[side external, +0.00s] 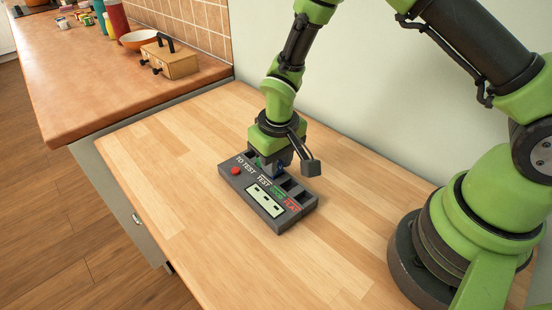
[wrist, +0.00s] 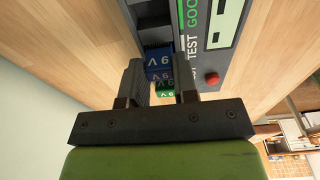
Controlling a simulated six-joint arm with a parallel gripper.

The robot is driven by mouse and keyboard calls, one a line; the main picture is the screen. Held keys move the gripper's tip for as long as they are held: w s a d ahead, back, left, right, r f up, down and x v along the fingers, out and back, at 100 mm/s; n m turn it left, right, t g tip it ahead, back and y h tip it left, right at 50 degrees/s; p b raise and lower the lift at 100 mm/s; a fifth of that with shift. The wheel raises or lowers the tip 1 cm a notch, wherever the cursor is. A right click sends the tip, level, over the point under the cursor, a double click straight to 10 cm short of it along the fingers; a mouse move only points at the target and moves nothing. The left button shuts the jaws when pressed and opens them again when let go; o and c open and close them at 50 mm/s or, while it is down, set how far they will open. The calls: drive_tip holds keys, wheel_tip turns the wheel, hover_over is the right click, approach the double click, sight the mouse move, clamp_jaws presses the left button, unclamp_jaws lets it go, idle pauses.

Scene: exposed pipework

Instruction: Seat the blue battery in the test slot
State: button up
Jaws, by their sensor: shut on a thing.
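The dark grey tester box (side external: 238,180) lies on the wooden worktop, with a row of slots along its side toward my arm. My gripper (side external: 270,168) points down over the slots by the TEST label and mostly hides them in the side view. In the wrist view its jaws (wrist: 160,74) are shut on the blue battery (wrist: 159,58), marked 9V, which lines up with the TEST label. How deep the battery sits in the test slot cannot be told. A green 9V battery (wrist: 166,87) shows just beside it, toward the TO TEST end.
The box carries a red button (side external: 236,171), a pale display (side external: 264,204) and GOOD and FLAT labels beside dark slots (side external: 291,186). The worktop around it is clear. A wooden toaster (side external: 170,62) and an orange bowl (side external: 138,39) stand on a separate counter.

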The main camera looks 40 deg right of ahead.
sight(279, 178)
drive_tip(key=shift+f, duration=0.1)
drive_tip(key=o, duration=0.9)
drive_tip(key=s+d+r+m+t+y, duration=0.1)
drive_tip(key=s+r, duration=0.3)
drive_tip(key=r, duration=0.8)
drive_tip(key=s+d+r+m+t, duration=0.15)
drive_tip(key=s+r, duration=0.35)
drive_tip(key=r, duration=0.7)
drive_tip(key=s+r+t, duration=0.1)
drive_tip(key=s, duration=0.2)
drive_tip(key=s+d+r+t+y, duration=0.1)
drive_tip(key=s, duration=0.2)
drive_tip(key=s+r+t, duration=0.1)
drive_tip(key=s, duration=0.2)
drive_tip(key=shift+s+d+r+m+t, duration=0.15)
drive_tip(key=shift+r+m+t, duration=0.1)
drive_tip(key=shift+m, duration=0.1)
